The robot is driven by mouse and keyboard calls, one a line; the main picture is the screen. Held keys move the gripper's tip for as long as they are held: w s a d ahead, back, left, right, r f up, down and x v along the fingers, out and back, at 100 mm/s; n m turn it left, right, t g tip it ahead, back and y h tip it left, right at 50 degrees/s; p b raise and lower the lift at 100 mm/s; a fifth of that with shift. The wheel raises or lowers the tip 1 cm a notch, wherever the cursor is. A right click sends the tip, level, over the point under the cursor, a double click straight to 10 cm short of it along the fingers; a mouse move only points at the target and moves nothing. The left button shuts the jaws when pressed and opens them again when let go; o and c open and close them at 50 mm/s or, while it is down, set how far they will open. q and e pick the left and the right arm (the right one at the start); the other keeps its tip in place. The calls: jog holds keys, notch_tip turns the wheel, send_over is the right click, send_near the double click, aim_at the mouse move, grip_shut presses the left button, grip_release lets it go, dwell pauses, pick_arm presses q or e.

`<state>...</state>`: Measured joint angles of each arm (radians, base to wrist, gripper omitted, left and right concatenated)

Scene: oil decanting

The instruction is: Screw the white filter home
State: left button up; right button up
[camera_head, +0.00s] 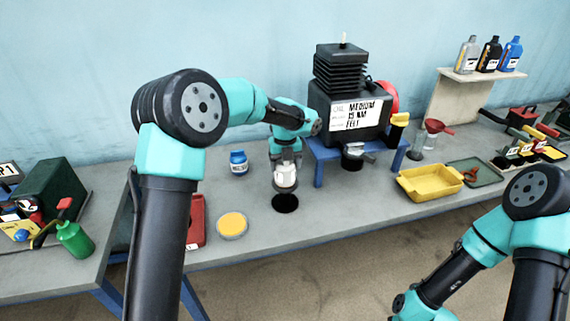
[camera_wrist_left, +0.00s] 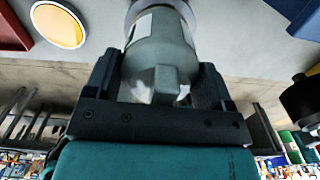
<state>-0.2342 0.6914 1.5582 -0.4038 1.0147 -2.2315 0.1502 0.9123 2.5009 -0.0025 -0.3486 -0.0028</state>
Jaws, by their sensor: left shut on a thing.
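The white filter (camera_head: 286,177) is a small pale cylinder held upright in my left gripper (camera_head: 285,163), above the bench. In the left wrist view the filter (camera_wrist_left: 160,50) looks grey-white with a pale label, and sits between the two dark fingers of the gripper (camera_wrist_left: 158,85). The black engine (camera_head: 348,110) stands on a blue stand to the right, its white label reading MEDIUM, 15 NM, FELT. A dark round part (camera_head: 352,157) shows below it, apart from the filter. My right arm is at the lower right; its gripper is not visible.
A black round patch (camera_head: 285,203) lies below the filter. A yellow-orange dish (camera_head: 232,225), blue jar (camera_head: 238,163) and red tray (camera_head: 196,222) are nearby. A yellow tray (camera_head: 430,183) and red funnel (camera_head: 434,127) stand right of the engine. Bottles line a shelf (camera_head: 482,75).

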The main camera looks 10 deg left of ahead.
pick_arm(q)
jog(key=o, duration=0.8)
jog(key=shift+r, duration=3.05)
